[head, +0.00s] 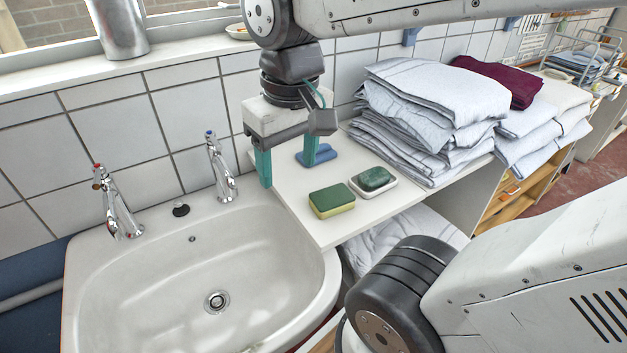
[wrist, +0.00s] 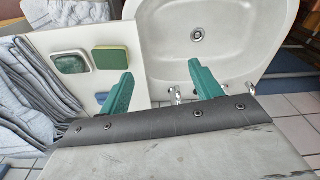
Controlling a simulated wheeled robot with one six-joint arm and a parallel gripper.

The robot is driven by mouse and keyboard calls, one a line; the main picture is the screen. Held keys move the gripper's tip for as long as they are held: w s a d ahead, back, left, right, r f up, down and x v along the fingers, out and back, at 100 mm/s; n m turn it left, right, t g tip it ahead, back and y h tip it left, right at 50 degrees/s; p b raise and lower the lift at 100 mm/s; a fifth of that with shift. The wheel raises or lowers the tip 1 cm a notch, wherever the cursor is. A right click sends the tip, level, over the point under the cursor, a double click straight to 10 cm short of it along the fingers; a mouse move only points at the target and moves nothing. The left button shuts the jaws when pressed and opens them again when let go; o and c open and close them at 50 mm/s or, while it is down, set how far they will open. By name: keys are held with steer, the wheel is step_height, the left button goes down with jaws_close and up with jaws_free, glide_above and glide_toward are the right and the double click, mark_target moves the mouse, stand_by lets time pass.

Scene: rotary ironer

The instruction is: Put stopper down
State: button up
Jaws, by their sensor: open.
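The stopper (head: 181,209) is a small black plug with a knob, standing on the sink's back ledge between the two taps. The sink (head: 150,285) is a white basin, empty, and its metal drain (head: 216,301) is uncovered. The drain also shows in the wrist view (wrist: 197,34). My gripper (head: 288,175) has two green fingers, spread apart with nothing between them. It hangs over the back of the white counter near the sink's right edge, to the right of the stopper and apart from it.
A chrome tap (head: 221,168) stands between the stopper and my gripper; another tap (head: 114,205) is at left. On the counter (head: 290,205) are a sponge (head: 332,199), green soap in a dish (head: 373,179) and a blue item (head: 318,155). Folded linen (head: 425,100) is stacked at right.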

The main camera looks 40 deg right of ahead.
steer(key=s, duration=0.1)
steer(key=s+f, duration=0.1)
steer(key=s, duration=0.3)
steer(key=shift+d+f, duration=0.2)
steer(key=shift+f, duration=0.1)
